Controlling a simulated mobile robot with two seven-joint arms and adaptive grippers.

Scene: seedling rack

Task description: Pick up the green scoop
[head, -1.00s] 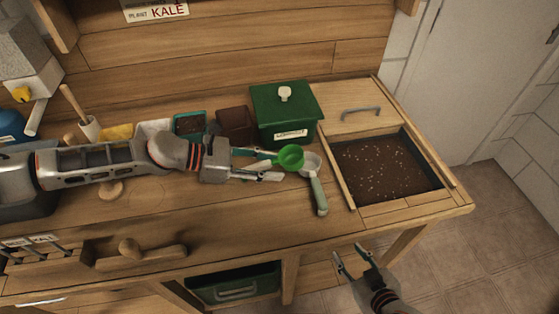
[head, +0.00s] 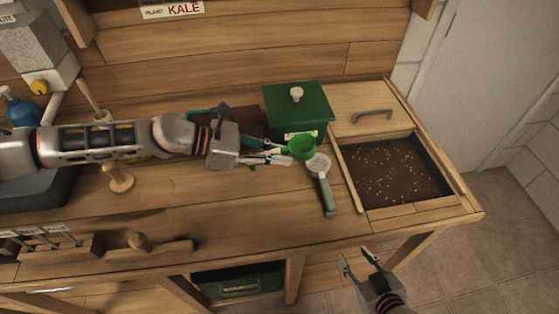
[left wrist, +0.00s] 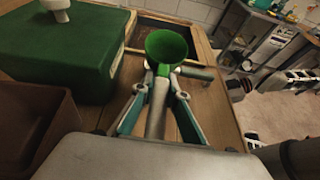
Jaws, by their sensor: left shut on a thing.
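The green scoop (head: 302,147) is at the fingertips of my left gripper (head: 276,156), just in front of the green lidded box. My left gripper is shut on it. In the left wrist view the scoop's round bowl (left wrist: 166,46) shows beyond the fingers (left wrist: 160,95), with a grey handle between them. The scoop looks slightly above the bench, but its clearance is hard to tell. My right gripper (head: 357,262) is open and empty, in front of the bench's front edge.
A pale scoop with a grey-green handle (head: 327,194) lies close to the right. The green lidded box (head: 297,115) stands behind. A soil bin (head: 394,172) is sunk into the bench at right. A wooden rack (head: 150,248) sits at front left. Bench front centre is clear.

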